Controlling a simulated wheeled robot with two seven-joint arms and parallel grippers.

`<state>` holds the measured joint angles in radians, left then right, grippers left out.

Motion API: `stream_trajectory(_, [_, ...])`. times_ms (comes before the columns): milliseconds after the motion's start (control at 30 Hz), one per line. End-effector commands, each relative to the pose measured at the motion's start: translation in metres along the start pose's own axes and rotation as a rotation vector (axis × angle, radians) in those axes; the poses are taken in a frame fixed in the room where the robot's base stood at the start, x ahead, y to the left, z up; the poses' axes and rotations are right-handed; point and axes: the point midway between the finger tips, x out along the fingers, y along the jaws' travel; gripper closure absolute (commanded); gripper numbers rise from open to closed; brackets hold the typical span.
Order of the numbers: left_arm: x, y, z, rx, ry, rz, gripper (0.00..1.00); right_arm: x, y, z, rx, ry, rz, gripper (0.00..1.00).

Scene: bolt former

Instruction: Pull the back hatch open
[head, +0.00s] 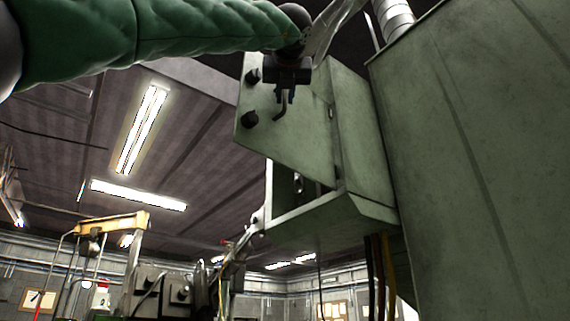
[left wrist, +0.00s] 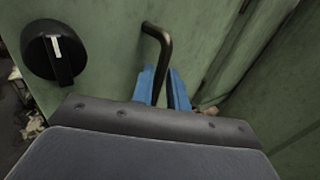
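The hatch (head: 300,140) is a flat green door on a green box high on the machine. It stands at an angle to the box, and part of the opening shows beneath it. A dark bent handle (head: 280,110) is on the hatch; its curved end also shows in the left wrist view (left wrist: 158,36). My left gripper (head: 285,95) is at the hatch, with its blue fingers (left wrist: 164,88) on either side of the handle's stem, close around it. Finger contact is partly hidden. My right gripper is in neither view.
Two black knobs (head: 249,119) are on the hatch's left side; one shows beside the handle in the left wrist view (left wrist: 55,47). A large green machine wall (head: 490,150) fills the right. Cables (head: 378,265) hang below the box (head: 335,218). Open room lies left of the hatch.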

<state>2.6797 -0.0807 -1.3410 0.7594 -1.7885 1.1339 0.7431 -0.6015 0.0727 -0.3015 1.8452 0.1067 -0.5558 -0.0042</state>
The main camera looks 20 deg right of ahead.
Motion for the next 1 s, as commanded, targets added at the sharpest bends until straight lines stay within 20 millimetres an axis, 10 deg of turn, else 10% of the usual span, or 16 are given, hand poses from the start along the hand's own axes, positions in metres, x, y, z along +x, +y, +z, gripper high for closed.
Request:
stream_trajectory(433, [-0.062,0.001,-0.001,0.0,-0.001,-0.001,0.84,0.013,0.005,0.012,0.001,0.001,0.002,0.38])
stream_trajectory(1000, [-0.069,0.001,0.0,-0.001,0.0,0.0,0.84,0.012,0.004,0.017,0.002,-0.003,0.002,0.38])
